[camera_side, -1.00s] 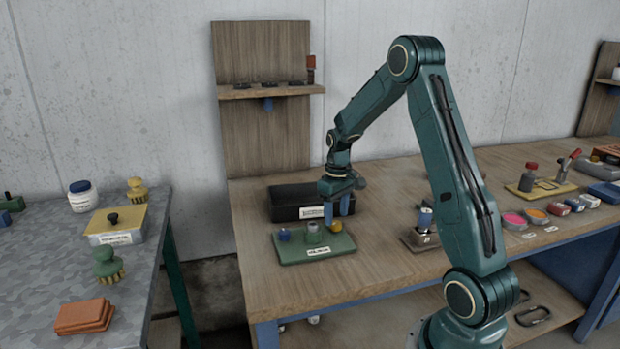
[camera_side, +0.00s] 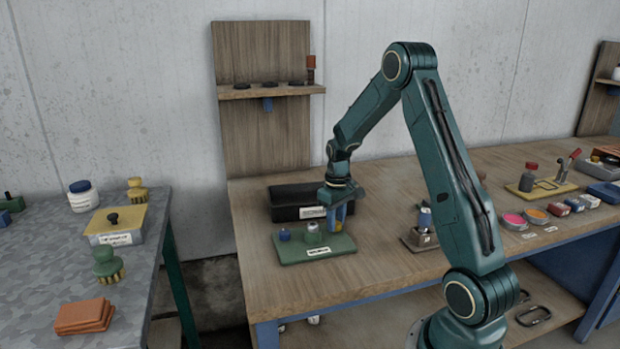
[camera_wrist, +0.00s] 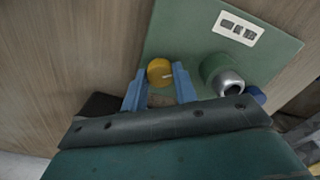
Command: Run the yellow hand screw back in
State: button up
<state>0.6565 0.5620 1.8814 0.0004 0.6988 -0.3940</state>
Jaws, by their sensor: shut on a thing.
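The yellow hand screw (camera_wrist: 160,71) is a round knob with a pale mark on its top, at the right end of the green plate (camera_side: 292,257). In the side view it is mostly hidden behind my fingers. My gripper (camera_side: 337,217) points down over it, with its blue fingers on either side of the knob, and is shut on it. The wrist view also shows my gripper (camera_wrist: 160,88) around the knob. A green cylinder with a metal top (camera_side: 313,233) and a blue knob (camera_side: 284,235) stand on the same plate, to the left in the side view.
A black bin (camera_side: 285,203) stands just behind the plate. A small brown fixture (camera_side: 416,240) with a blue and white part is to the right. Bare bench top (camera_side: 375,257) lies between them. A shelf (camera_side: 270,91) is on the back board.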

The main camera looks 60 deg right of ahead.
jog(key=shift+m, duration=0.4)
jog(key=m, duration=1.3)
jog(key=shift+r, duration=0.1)
jog(key=m, duration=1)
dwell(0.5)
jog(key=o, duration=1)
notch_tip(320, 180, up, 14)
jog(key=shift+f, duration=0.1)
